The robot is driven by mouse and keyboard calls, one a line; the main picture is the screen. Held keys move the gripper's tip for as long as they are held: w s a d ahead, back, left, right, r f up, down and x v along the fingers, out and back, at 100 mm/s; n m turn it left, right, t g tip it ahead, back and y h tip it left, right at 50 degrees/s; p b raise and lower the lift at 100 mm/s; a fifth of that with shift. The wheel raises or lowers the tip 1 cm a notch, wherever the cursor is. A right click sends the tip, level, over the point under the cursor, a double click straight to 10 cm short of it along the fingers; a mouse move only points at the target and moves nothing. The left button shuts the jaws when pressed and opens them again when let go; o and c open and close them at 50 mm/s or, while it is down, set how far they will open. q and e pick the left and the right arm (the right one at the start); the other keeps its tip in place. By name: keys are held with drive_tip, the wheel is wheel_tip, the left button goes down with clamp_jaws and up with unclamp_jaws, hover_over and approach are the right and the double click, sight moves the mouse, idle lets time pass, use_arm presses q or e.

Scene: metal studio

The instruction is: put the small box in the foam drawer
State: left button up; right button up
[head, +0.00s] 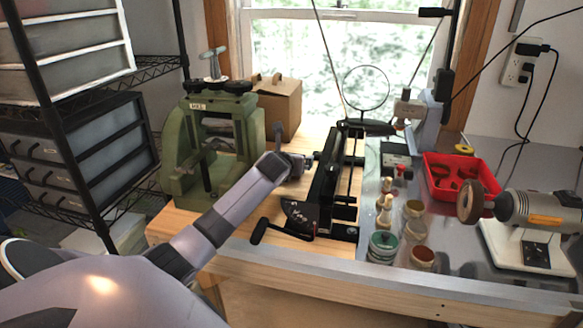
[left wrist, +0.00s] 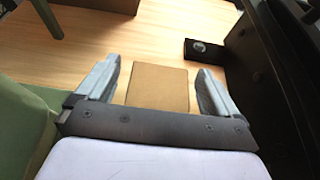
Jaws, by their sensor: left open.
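My left gripper (head: 297,160) is over the wooden bench, between the green press and the black machine. In the left wrist view its two fingers (left wrist: 157,88) are open, one on each side of a small brown box (left wrist: 158,86). Drawer units stand on the left: a light one (head: 75,60) above and a dark one (head: 85,150) below. No open drawer or foam shows. My right gripper is not in view.
The green press (head: 190,150) stands left of the gripper, a black machine with a crank (head: 325,185) close on its right. A larger cardboard box (head: 280,105) is behind. Jars (head: 384,246), a red tray (head: 458,178) and a grinder (head: 530,215) fill the right side.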

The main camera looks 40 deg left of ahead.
use_arm(q)
drive_tip(key=shift+x, duration=0.75)
drive_tip(key=c, duration=1.1)
drive_tip(key=shift+r, duration=0.15)
